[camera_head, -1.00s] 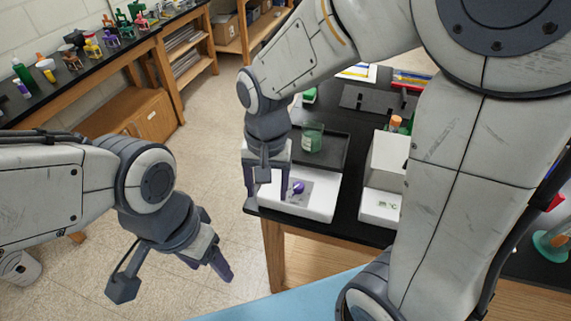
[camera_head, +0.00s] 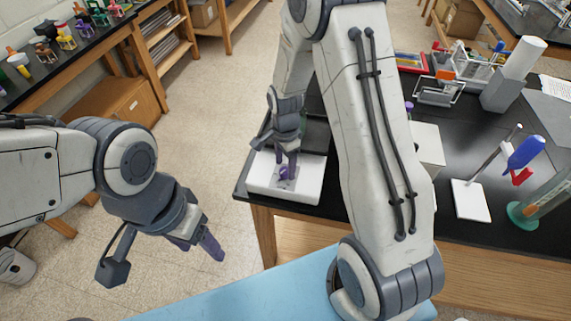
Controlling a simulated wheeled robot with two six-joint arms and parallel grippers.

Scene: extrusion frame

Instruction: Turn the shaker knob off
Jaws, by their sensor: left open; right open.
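The shaker (camera_head: 309,188) is a white box with a dark top platform, at the left front corner of the black bench. Its purple knob (camera_head: 285,173) sits on a grey panel on the front face. My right gripper (camera_head: 287,168) is open, pointing down right at the knob, with its fingers around or just beside it. I cannot tell whether they touch it. The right gripper and forearm hide much of the platform. My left gripper (camera_head: 200,246) is open and empty, over the floor left of the bench.
A white device (camera_head: 428,145) stands right of the shaker, partly behind my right arm. A stand with a white base (camera_head: 471,200) and a green-based cylinder (camera_head: 522,214) are further right.

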